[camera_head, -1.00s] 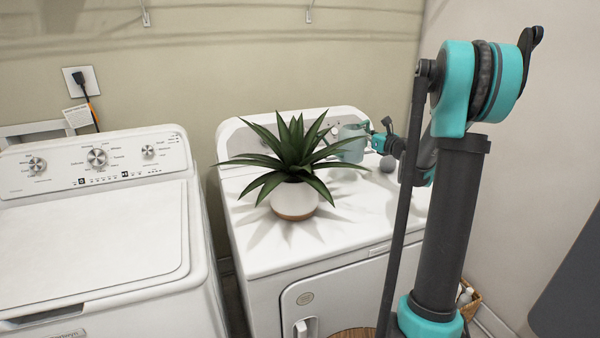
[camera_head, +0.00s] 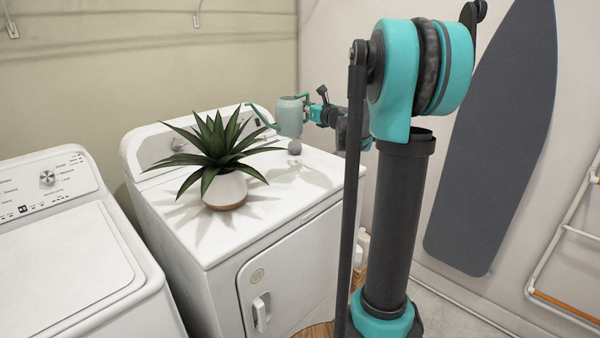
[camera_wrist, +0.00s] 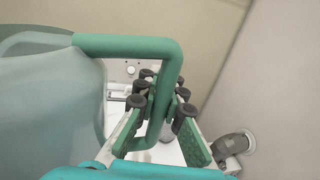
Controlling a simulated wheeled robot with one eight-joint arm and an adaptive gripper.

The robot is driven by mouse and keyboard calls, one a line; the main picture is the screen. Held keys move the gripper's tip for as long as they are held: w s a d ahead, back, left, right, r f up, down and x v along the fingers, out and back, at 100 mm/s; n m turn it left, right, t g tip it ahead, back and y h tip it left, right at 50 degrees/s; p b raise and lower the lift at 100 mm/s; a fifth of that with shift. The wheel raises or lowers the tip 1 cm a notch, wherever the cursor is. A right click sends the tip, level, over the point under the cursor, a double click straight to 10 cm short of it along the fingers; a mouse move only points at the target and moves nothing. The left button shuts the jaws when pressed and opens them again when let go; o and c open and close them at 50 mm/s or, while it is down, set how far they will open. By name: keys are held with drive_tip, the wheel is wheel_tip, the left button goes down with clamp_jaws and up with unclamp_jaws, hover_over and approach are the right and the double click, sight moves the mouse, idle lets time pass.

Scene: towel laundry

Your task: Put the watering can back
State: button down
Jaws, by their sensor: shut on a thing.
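The watering can (camera_head: 289,117) is pale green with a green handle and a long spout pointing left. In the head view it is held above the back right of the dryer top. My gripper (camera_head: 316,112) is at its right side, shut on the handle. In the wrist view the can's body (camera_wrist: 50,100) fills the left, and its square green handle (camera_wrist: 172,75) passes between the fingers of my gripper (camera_wrist: 160,105). The can looks about upright in the head view.
A potted plant (camera_head: 226,188) stands on the white dryer (camera_head: 240,229), left of the can. A washer (camera_head: 62,246) is at left. An ironing board (camera_head: 495,140) and a white rack (camera_head: 568,230) are at right.

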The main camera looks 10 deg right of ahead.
wheel_tip(320, 180, down, 19)
drive_tip(key=shift+r, duration=0.2)
drive_tip(key=shift+f, duration=0.15)
idle(0.3)
drive_tip(key=c, duration=1.6)
unclamp_jaws()
drive_tip(key=v, duration=1.2)
